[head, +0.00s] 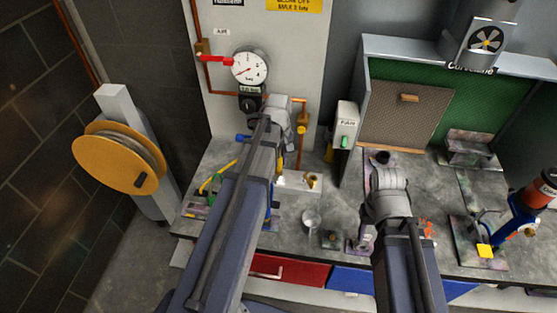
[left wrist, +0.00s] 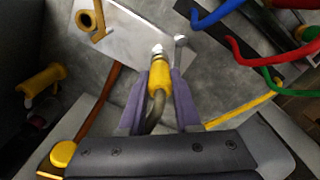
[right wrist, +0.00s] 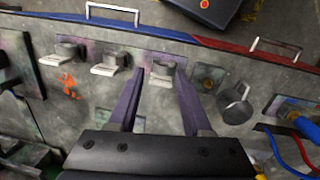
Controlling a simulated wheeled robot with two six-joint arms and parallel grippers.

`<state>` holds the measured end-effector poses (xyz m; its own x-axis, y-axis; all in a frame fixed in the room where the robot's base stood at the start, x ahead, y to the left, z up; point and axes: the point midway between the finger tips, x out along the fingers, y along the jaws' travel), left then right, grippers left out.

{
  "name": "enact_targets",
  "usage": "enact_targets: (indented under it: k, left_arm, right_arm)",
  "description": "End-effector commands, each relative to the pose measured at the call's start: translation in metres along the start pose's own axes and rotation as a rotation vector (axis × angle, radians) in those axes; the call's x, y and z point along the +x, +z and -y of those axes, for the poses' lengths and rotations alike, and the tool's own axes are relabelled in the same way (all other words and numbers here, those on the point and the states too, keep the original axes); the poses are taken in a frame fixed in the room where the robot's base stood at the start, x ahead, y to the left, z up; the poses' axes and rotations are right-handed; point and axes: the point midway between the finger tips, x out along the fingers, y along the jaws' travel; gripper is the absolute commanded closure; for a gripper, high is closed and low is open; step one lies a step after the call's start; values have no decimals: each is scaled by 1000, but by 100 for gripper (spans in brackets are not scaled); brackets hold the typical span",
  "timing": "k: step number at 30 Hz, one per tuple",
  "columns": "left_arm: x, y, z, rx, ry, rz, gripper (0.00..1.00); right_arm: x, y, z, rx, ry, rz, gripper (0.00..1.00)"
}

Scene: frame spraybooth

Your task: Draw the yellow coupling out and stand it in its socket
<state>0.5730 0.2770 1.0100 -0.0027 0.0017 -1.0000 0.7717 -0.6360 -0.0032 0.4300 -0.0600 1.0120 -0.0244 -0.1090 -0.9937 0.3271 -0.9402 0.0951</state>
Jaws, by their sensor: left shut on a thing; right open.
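The yellow coupling (left wrist: 159,80) has a silver tip and a dark hose trailing from its rear. My left gripper (left wrist: 160,88) is shut on it, one finger on each side. The tip overlaps the edge of a light metal plate (left wrist: 135,45), beside a small silver peg (left wrist: 180,40); I cannot tell whether it touches. A brass ring-shaped fitting (left wrist: 92,22) stands on the plate, left of the coupling; it also shows in the head view (head: 312,179). My right gripper (right wrist: 160,78) is open and empty, over the bench.
Small metal fixtures (right wrist: 110,66) line the bench edge, with a grey cup (right wrist: 235,106) nearby. A gauge (head: 249,67), a switch box (head: 346,120) and a hose reel (head: 122,160) stand around.

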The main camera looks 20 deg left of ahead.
Motion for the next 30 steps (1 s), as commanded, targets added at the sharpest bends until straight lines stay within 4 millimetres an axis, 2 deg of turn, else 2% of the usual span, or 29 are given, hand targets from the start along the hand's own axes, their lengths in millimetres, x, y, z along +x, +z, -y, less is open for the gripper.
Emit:
enact_targets:
  k: [8,30]
  left_arm:
    - [-5,0,0,0,0,0,100]
    - [-33,0,0,0,0,0,100]
  right_arm:
    - [-5,0,0,0,0,0,51]
    - [-33,2,-3,0,0,0,51]
